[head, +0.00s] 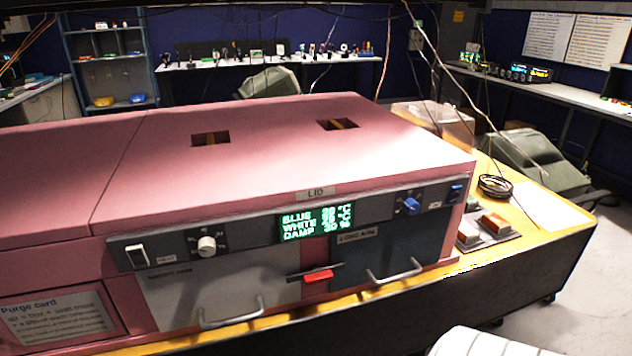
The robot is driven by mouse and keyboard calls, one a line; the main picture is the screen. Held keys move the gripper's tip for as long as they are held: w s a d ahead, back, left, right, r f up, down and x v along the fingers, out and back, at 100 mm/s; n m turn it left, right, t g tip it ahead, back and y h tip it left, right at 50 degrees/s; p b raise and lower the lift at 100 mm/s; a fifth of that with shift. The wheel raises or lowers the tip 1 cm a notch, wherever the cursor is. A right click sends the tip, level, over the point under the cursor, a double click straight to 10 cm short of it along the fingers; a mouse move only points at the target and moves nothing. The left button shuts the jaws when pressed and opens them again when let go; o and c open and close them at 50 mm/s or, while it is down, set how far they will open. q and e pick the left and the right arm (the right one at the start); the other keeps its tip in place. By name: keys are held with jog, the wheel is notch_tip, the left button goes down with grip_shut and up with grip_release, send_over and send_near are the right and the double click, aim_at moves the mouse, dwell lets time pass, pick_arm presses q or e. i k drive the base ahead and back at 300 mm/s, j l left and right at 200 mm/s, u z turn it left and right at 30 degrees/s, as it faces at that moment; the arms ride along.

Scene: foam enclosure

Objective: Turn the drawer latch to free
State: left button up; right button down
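The drawer latch (318,276) is a small red bar on the front of a pink foam enclosure (285,150). It lies roughly level, between two drawer fronts. The left drawer (200,292) is light grey with a metal bow handle (231,314). The right drawer (375,252) is dark with a similar handle (395,273). Both drawers look shut. A thin dark strip shows behind the latch; I cannot tell from here which drawer it blocks.
Above the drawers, a dark panel carries a rocker switch (137,256), a white knob (207,245), a green-lit display (316,222) and a blue knob (411,206).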

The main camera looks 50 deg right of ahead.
aim_at(323, 274)
jog(key=z, duration=1.5)
